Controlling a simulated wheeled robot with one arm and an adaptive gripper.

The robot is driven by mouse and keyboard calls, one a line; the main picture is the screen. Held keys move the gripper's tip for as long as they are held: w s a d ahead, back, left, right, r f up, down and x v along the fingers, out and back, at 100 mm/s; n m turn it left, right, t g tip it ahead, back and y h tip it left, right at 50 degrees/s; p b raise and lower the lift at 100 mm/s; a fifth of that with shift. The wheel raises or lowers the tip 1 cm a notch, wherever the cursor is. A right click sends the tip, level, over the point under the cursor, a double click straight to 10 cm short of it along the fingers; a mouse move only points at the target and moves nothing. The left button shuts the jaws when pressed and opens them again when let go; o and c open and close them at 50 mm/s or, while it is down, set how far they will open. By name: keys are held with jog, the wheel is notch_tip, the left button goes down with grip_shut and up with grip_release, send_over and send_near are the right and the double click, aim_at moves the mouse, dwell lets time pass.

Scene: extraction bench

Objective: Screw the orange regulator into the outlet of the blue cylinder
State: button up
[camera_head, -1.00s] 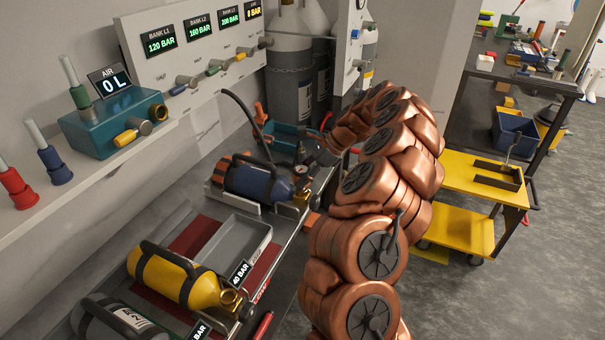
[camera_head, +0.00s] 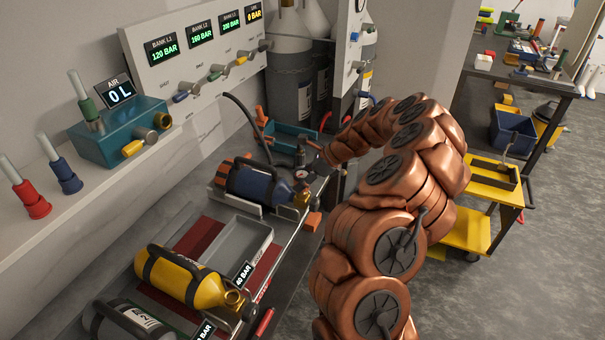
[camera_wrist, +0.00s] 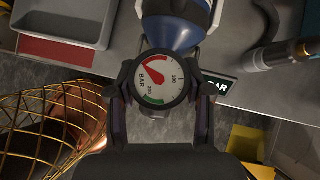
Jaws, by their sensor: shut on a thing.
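The blue cylinder (camera_head: 250,184) lies in a cradle on the bench, its brass-coloured outlet end toward my arm. In the wrist view its blue end (camera_wrist: 176,32) is at the top centre. My gripper (camera_wrist: 158,84) is shut on the regulator, whose round white gauge (camera_wrist: 159,80) with red and green marks shows between the fingers. The gauge also shows small in the head view (camera_head: 302,174), just above the outlet end. The regulator's body is mostly hidden behind gauge and fingers. I cannot tell whether its thread touches the outlet.
A yellow cylinder (camera_head: 206,288) lies nearer on the bench, beside an empty grey tray (camera_head: 262,238). A teal bin (camera_head: 283,131) stands behind the blue cylinder. A yellow cart (camera_head: 468,232) stands right of my arm.

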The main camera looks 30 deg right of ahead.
jog(key=shift+r+m+t+h+p, duration=0.3)
jog(key=shift+m+t+h+p, duration=0.3)
jog(key=shift+m+p, duration=1.15)
jog(key=shift+a+f+h+p, duration=0.15)
jog(key=shift+h+p, duration=0.25)
jog(key=shift+p, duration=0.6)
jog(key=shift+f+m, duration=0.15)
jog(key=shift+m, duration=0.1)
jog(key=shift+m+t+h, duration=0.5)
jog(key=shift+m+h, duration=0.4)
jog(key=shift+m, duration=0.2)
jog(key=o, duration=1.5)
